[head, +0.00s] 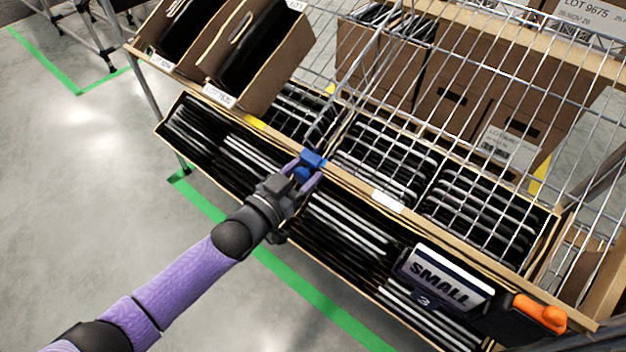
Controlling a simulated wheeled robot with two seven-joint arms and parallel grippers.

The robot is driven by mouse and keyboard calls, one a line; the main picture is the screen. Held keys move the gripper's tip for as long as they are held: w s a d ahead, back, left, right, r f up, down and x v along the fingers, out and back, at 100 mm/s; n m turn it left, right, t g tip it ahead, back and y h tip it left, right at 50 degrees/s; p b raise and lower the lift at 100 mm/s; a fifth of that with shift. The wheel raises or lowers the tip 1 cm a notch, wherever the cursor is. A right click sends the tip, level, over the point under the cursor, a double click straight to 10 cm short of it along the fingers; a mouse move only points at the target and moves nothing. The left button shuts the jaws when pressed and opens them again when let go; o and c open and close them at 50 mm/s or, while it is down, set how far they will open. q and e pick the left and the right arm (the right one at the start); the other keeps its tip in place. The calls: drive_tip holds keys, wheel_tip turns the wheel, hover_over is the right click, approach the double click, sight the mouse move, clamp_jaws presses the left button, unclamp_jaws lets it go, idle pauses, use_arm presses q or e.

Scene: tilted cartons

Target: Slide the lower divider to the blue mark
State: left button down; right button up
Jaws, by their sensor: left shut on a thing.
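My left gripper (307,177) reaches in from the lower left and is shut on a blue block (312,160) at the front rail (350,183) of the lower shelf. A grey divider (322,130) runs back from just behind this block, between rows of dark flat items. I cannot tell whether the block is part of the divider, and the fingers hide some of it. No separate blue mark can be made out. My right gripper is not in view.
Open cartons (247,60) stand tilted above at the upper left. A wire mesh (480,90) covers the right side. A "SMALL 3" sign (447,280) and an orange-and-black object (540,314) sit at the lower right front. The floor (70,190) at left is clear.

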use_arm(q)
drive_tip(key=shift+f, duration=0.1)
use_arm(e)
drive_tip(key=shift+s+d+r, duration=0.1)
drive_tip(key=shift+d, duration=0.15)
use_arm(q)
drive_tip(key=shift+c, duration=1.2)
unclamp_jaws()
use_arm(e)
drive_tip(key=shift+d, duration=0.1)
use_arm(q)
drive_tip(key=shift+s, duration=0.1)
drive_tip(key=p+v, duration=0.4)
drive_tip(key=v, duration=0.6)
drive_tip(key=shift+p, duration=0.4)
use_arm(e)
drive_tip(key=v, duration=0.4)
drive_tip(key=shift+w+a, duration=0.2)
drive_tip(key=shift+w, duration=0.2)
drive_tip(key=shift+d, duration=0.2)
